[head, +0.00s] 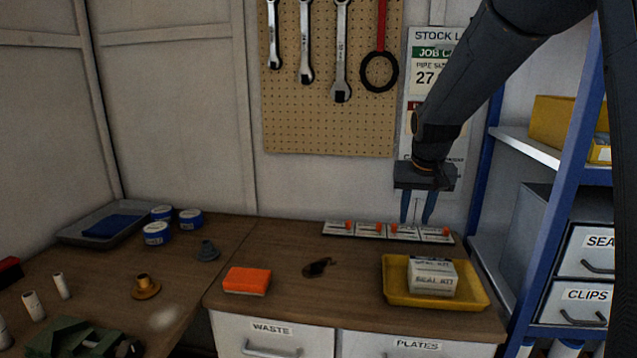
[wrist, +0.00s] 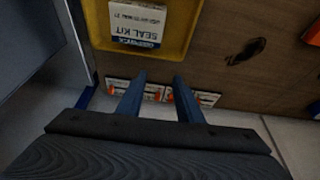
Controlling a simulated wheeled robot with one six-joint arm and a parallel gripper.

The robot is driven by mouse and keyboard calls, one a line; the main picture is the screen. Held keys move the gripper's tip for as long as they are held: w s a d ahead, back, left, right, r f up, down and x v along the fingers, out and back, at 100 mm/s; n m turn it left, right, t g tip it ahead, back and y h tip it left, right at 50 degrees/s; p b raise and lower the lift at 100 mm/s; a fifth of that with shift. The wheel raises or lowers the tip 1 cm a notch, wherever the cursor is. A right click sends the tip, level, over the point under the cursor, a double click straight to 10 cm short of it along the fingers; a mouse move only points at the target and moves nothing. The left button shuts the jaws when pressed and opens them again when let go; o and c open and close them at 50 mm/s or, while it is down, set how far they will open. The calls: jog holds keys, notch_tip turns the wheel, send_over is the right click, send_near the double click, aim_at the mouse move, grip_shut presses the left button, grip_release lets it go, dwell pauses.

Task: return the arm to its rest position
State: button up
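My gripper (head: 417,207) hangs from my arm at the right of the head view, pointing down above the back right of the workbench (head: 300,305). Its two blue fingers are apart with nothing between them, and it is open. The wrist view also shows the open fingers (wrist: 158,82). Below and behind it is a row of small white cards with orange parts (head: 388,231) along the bench's back edge. A yellow tray (head: 395,290) holding a white seal kit box (head: 432,275) stands in front of and below my gripper.
A blue-framed shelf with drawers (head: 583,250) stands close at the right. A pegboard with wrenches (head: 325,125) hangs behind. An orange block (head: 247,281) and a small dark object (head: 318,267) lie on the bench. Blue-lidded tins (head: 157,232) and a grey tray (head: 75,225) are at left.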

jog(key=s+f+b, duration=0.1)
jog(key=s+f, duration=0.3)
jog(key=s, duration=0.1)
jog(key=s+a+f+g+b, duration=0.1)
jog(key=s+f+b, duration=0.1)
jog(key=s+f, duration=0.2)
jog(key=s+a+f+g+b, duration=0.1)
jog(key=s+f+b, duration=0.1)
jog(key=s+f, duration=0.2)
jog(key=shift+s+a+f+n, duration=0.15)
jog(key=shift+s+f+n, duration=0.05)
jog(key=shift+s, duration=0.35)
jog(key=shift+s+a+f+n, duration=0.1)
jog(key=shift+s+f+n, duration=0.1)
jog(key=shift+s, duration=0.3)
jog(key=s+f+g+b, duration=0.1)
jog(key=s+f+b, duration=0.1)
jog(key=s+f, duration=0.2)
jog(key=s+a+f+g+b, duration=0.1)
jog(key=s+f, duration=0.3)
jog(key=s, duration=0.4)
jog(key=shift+s+a+n+y+b, duration=0.3)
jog(key=shift+s+n+b, duration=0.1)
jog(key=shift+b, duration=0.1)
